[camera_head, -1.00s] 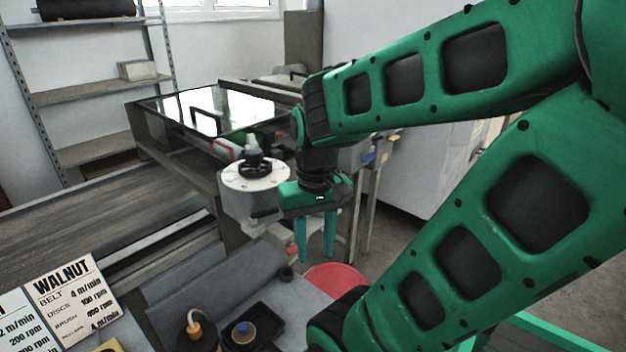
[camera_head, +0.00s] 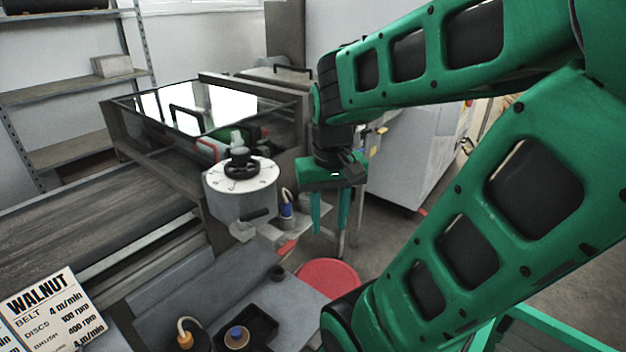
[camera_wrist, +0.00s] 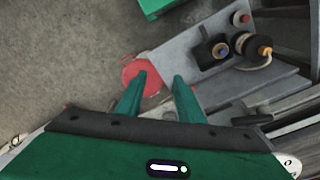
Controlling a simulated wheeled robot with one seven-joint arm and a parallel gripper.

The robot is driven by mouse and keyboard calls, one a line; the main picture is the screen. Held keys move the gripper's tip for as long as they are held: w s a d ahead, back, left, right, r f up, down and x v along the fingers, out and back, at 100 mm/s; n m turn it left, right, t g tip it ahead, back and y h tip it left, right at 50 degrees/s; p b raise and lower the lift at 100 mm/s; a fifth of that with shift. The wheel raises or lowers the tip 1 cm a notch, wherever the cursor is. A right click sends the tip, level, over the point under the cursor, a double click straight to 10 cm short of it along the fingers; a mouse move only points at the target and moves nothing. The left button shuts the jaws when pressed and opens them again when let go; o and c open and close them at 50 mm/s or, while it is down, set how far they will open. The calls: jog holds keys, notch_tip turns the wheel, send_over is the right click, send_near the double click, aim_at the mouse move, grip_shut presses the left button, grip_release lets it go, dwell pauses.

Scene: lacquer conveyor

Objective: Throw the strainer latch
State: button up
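I cannot tell for certain which part is the strainer latch. A short dark lever (camera_head: 255,215) sticks out low on the grey housing (camera_head: 236,205), under a white dial with a black handwheel (camera_head: 241,164). A small red part (camera_head: 288,247) lies lower, near the grey ledge. My gripper (camera_head: 329,226) hangs fingers down to the right of the housing, apart from it. Its two green fingers are spread with nothing between them. In the wrist view my gripper (camera_wrist: 161,78) is open too, above the floor and the edge of a red round object (camera_wrist: 153,86).
A blue-collared fitting (camera_head: 286,208) stands between the housing and my gripper. A red round object (camera_head: 328,272) sits low below my gripper. A black tray (camera_head: 262,325) with a blue-topped part and an orange-tipped cable (camera_head: 185,338) are at the front. A WALNUT sign (camera_head: 45,310) stands at left.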

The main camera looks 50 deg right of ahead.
jog(key=w+d+m+t+h, duration=0.2)
jog(key=w+d+m+h, duration=0.1)
jog(key=w+d, duration=1.75)
jog(key=x, duration=0.3)
jog(key=w+a+x, duration=0.1)
jog(key=x, duration=0.6)
jog(key=shift+w+a+f, duration=0.25)
jog(key=shift+f, duration=0.1)
